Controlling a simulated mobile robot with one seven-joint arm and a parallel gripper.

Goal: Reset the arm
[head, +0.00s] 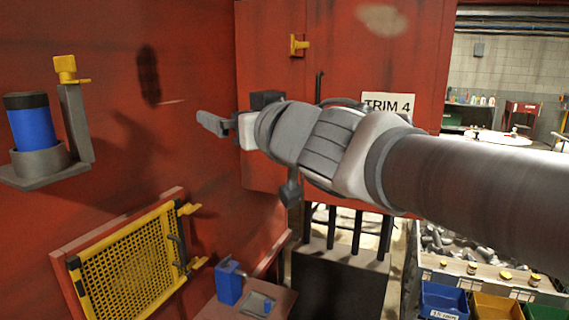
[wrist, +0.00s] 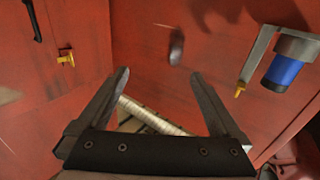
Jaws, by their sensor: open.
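My arm reaches in from the right of the head view, across the front of the red cabinet marked TRIM 4. My gripper (head: 212,123) is at its left end, in front of the red wall and apart from it as far as I can tell. In the wrist view my gripper (wrist: 160,92) shows two dark fingers spread wide. Nothing is between them but background.
A blue cylinder (head: 33,127) sits in a grey wall holder at left. Below is a yellow mesh panel (head: 128,265). A blue block (head: 229,282) stands on a red ledge. Coloured bins (head: 443,300) are at lower right. A yellow latch (head: 298,45) is on the cabinet.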

